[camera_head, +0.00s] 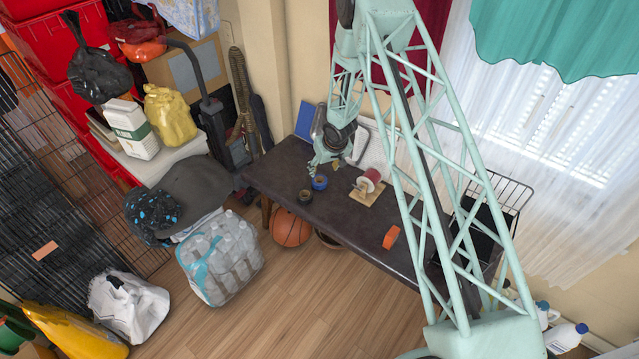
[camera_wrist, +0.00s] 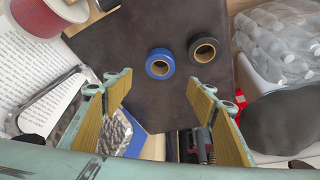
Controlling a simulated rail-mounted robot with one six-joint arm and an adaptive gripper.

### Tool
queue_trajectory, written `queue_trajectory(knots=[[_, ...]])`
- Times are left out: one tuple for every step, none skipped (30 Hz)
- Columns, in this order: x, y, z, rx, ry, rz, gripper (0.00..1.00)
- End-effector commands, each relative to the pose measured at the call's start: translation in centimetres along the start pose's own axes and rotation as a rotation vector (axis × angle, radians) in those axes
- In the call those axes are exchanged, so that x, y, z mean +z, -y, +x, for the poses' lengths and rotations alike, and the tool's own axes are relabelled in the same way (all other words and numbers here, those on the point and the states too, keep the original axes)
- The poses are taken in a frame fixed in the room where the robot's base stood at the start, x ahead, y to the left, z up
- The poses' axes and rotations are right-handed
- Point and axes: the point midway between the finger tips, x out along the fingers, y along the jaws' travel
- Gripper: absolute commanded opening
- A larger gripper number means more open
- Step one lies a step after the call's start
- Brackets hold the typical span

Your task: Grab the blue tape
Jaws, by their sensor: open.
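The blue tape (camera_head: 320,182) is a small roll lying flat on the dark table (camera_head: 281,169), with a black tape roll (camera_head: 305,197) close beside it. In the wrist view the blue tape (camera_wrist: 160,63) shows from above with its tan core, left of the black tape (camera_wrist: 203,50). The two rolls are apart by a small gap. My gripper (camera_wrist: 160,105) is open and empty, its yellow-padded fingers spread wide below the tape in the wrist view. In the head view my gripper (camera_head: 325,163) hangs over the table, just behind the blue tape.
An open book (camera_wrist: 35,85) lies left in the wrist view. Bare tabletop surrounds the rolls.

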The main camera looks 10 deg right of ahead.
Motion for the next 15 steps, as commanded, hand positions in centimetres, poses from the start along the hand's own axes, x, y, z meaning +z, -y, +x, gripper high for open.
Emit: queue_trajectory(knots=[[0.0, 0.0, 0.0, 0.0, 0.0, 0.0, 0.52], [0.0, 0.0, 0.0, 0.0, 0.0, 0.0, 0.52], [0.0, 0.0, 0.0, 0.0, 0.0, 0.0, 0.52], [0.0, 0.0, 0.0, 0.0, 0.0, 0.0, 0.52], [0.0, 0.0, 0.0, 0.0, 0.0, 0.0, 0.52], [0.0, 0.0, 0.0, 0.0, 0.0, 0.0, 0.52], [0.0, 0.0, 0.0, 0.0, 0.0, 0.0, 0.52], [0.0, 0.0, 0.1, 0.0, 0.0, 0.0, 0.52], [0.0, 0.0, 0.1, 0.0, 0.0, 0.0, 0.52], [0.0, 0.0, 0.2, 0.0, 0.0, 0.0, 0.52], [0.0, 0.0, 0.4, 0.0, 0.0, 0.0, 0.52], [0.0, 0.0, 0.6, 0.0, 0.0, -0.001, 0.52], [0.0, 0.0, 0.7, 0.0, 0.0, -0.001, 0.52], [0.0, 0.0, 0.9, 0.0, 0.0, -0.001, 0.52], [0.0, 0.0, 1.3, 0.0, 0.0, -0.001, 0.52]])
